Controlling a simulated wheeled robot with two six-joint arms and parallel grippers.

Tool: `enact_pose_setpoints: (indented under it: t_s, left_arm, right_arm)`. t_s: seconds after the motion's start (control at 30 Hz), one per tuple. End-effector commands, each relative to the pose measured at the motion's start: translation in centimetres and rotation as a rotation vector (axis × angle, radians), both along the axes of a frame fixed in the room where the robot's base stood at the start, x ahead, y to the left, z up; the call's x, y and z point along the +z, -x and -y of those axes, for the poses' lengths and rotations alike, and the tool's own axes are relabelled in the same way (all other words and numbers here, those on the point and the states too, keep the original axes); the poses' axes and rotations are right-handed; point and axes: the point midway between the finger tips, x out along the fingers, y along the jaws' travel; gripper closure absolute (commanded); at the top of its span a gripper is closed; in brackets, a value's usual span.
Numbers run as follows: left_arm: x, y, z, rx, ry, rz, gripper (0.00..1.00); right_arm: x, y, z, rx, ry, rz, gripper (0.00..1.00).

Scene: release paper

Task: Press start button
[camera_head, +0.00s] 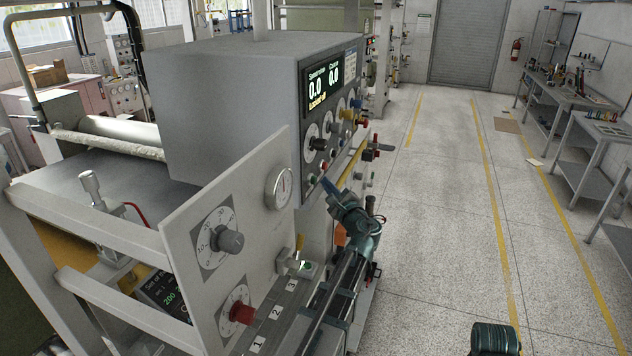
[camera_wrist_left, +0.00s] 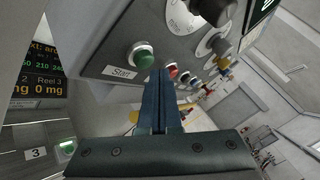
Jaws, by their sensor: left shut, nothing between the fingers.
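The green start button (camera_wrist_left: 143,58) sits in a silver ring on a grey panel in the left wrist view, above a white "Start" label (camera_wrist_left: 121,73). My left gripper (camera_wrist_left: 160,73) is shut and empty. Its blue fingertips show just right of and below the button; I cannot tell whether they touch the panel. In the head view my left gripper (camera_head: 327,184) is near the lower edge of the dark control panel (camera_head: 314,115).
A red button (camera_wrist_left: 173,71) and several more buttons and knobs lie right of the start button. A lower panel with a red knob (camera_head: 242,313) stands nearer. Another green button (camera_wrist_left: 69,147) shows by a "3" label.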

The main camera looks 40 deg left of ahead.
Motion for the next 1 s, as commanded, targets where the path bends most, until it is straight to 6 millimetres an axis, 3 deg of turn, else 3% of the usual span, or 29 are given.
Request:
enact_pose_setpoints:
  t_s: [0.43, 1.0]
  left_arm:
    - [0.0, -0.2, 0.6, -0.002, 0.0, 0.0, 1.0]
    - [0.0, -1.2, 5.0, -0.001, 0.001, 0.0, 1.0]
  right_arm:
    - [0.0, 0.0, 0.0, 0.0, 0.0, 0.0, 0.5]
    - [0.0, 0.0, 0.0, 0.0, 0.0, 0.0, 0.5]
